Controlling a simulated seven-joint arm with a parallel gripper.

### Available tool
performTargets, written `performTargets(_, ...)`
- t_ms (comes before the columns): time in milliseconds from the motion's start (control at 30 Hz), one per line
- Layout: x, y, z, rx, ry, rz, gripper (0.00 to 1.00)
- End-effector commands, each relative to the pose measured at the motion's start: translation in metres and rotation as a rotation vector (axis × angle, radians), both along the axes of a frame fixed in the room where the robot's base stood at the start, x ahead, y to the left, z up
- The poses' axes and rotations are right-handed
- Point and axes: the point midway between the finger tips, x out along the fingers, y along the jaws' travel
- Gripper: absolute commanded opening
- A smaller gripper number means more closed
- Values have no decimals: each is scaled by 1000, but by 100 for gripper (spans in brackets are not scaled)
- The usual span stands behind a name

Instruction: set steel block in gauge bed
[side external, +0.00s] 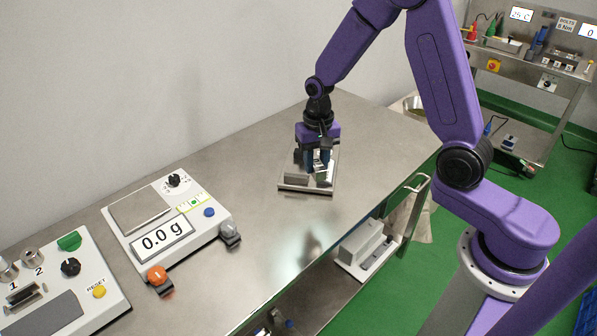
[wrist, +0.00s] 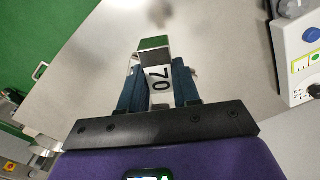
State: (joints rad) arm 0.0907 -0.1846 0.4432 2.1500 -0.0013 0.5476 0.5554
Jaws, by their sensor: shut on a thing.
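My gripper (side external: 318,160) points down over the steel bench, with its two blue fingers closed. In the wrist view my gripper (wrist: 158,85) is shut on a shiny steel block (wrist: 154,55), one finger on each side. The block's pale face carries the number 70, and its far end looks green and mirror-like. A low grey fixture, which looks like the gauge bed (side external: 291,187), lies on the bench under my gripper, with a raised grey bar on its left part. The fingers hide much of it, and I cannot tell whether the block touches it.
A white scale (side external: 128,250) reading 0.0 g stands left on the bench, with orange and grey knobs at its front. A control panel (side external: 60,290) is further left. Another grey fixture (side external: 365,245) sits on a lower shelf. Bare bench (side external: 255,160) lies between scale and bed.

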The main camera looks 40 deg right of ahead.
Motion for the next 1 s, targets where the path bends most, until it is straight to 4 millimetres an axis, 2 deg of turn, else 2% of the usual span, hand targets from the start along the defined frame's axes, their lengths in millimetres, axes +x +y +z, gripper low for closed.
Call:
performTargets(33, 2, -13, 3, 1, -4, -90, 0)
performTargets(200, 1, -44, 10, 1, -4, -340, 0)
performTargets(333, 0, -59, 13, 0, -3, -453, 0)
performTargets(467, 4, -65, 12, 0, -3, -498, 0)
performTargets(1000, 90, -74, -27, 0, -3, -500, 0)
